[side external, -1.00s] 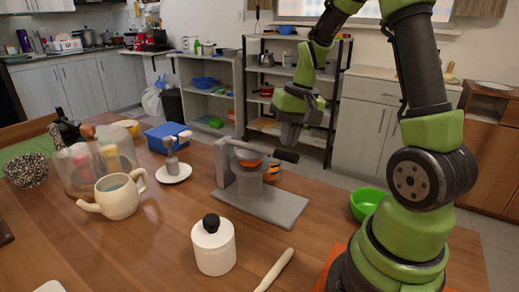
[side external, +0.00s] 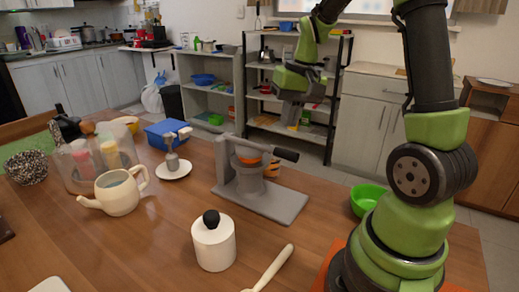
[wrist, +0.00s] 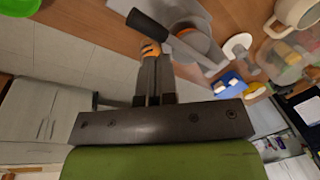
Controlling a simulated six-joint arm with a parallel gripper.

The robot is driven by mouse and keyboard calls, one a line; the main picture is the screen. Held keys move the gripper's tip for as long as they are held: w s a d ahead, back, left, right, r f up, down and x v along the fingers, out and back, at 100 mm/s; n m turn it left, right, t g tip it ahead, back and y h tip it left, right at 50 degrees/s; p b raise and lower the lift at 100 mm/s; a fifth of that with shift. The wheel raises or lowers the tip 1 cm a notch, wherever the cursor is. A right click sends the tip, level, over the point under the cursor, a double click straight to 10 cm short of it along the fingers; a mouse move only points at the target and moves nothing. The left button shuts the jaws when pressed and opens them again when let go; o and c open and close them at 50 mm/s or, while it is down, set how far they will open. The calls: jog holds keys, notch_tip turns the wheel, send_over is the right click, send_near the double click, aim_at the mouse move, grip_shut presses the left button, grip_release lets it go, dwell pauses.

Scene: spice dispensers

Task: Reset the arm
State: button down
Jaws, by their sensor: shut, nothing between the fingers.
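My gripper (side external: 293,117) hangs in the air above and behind the far table edge in the side external view. In the wrist view its two fingers (wrist: 154,68) lie together, shut and empty. A grey press-like device (side external: 258,190) with a dark handle stands on the table below it. An orange and dark striped object (side external: 272,169) is behind the device, partly hidden; it also shows past my fingertips in the wrist view (wrist: 150,50). A clear spice holder (side external: 97,165) with several coloured jars stands at the left.
A green bowl (side external: 367,199) sits near my base. A white bottle with a black top (side external: 213,242), a cream teapot (side external: 118,193), a white saucer (side external: 174,169) and a blue box (side external: 166,134) stand on the table (side external: 165,258). Shelves (side external: 262,95) are behind the gripper.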

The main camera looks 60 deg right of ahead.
jog(key=s+a+r+n+t, duration=0.2)
jog(key=s+a+r, duration=0.2)
jog(key=a, duration=0.4)
jog(key=s+a+r+n+t+y, duration=0.1)
jog(key=s+a+r+n+t, duration=0.1)
jog(key=s+a+r, duration=0.3)
jog(key=s+a+t, duration=0.1)
jog(key=a, duration=0.2)
jog(key=shift+s, duration=0.3)
